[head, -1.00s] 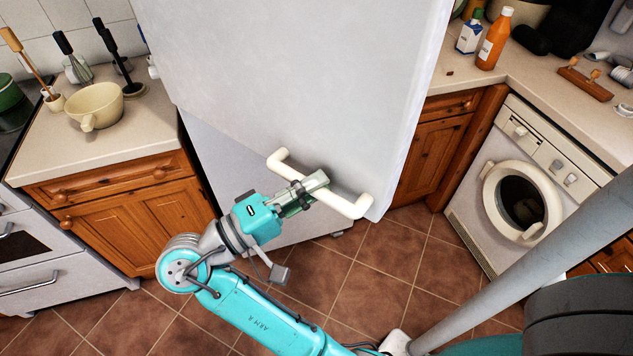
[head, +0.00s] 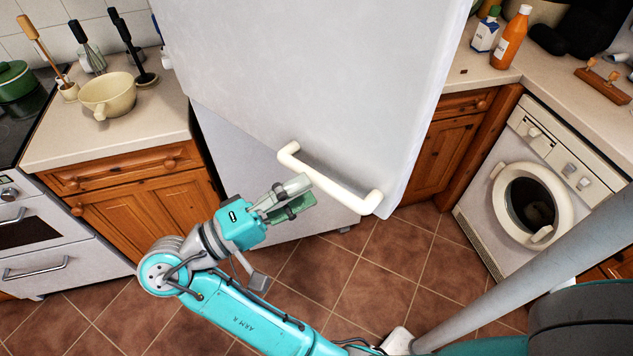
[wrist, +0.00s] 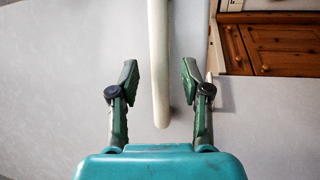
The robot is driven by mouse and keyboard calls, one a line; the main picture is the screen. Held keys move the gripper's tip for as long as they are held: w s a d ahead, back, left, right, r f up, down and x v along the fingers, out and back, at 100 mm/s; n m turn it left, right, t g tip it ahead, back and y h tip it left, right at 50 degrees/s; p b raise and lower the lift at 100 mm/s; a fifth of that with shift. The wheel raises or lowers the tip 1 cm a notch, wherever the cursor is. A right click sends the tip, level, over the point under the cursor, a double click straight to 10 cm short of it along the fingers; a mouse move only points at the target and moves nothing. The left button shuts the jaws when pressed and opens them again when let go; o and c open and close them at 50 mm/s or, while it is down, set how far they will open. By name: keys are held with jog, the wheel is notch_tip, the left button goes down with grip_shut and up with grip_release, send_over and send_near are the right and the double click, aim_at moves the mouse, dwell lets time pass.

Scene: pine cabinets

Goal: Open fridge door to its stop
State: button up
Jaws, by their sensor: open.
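The white fridge door (head: 310,80) fills the middle of the head view. It stands partly open, its lower edge angled out from the fridge's lower front (head: 245,160). Its cream bar handle (head: 335,186) runs slantwise near the bottom right corner. My gripper (head: 303,194) is open and empty, its fingertips close to the handle's left half, on the near side. In the wrist view my gripper's two green fingers (wrist: 158,70) are spread, with the handle (wrist: 160,60) showing in the gap between them, clear of both. The hinge is not visible.
A counter (head: 60,150) with a cream pot (head: 108,96) and a stove (head: 40,240) stand left. A wooden cupboard (head: 447,150) and a washing machine (head: 520,190) with a round door stand right. Tiled floor (head: 310,280) is open in front of the fridge.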

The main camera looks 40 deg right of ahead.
jog(key=shift+v, duration=1.6)
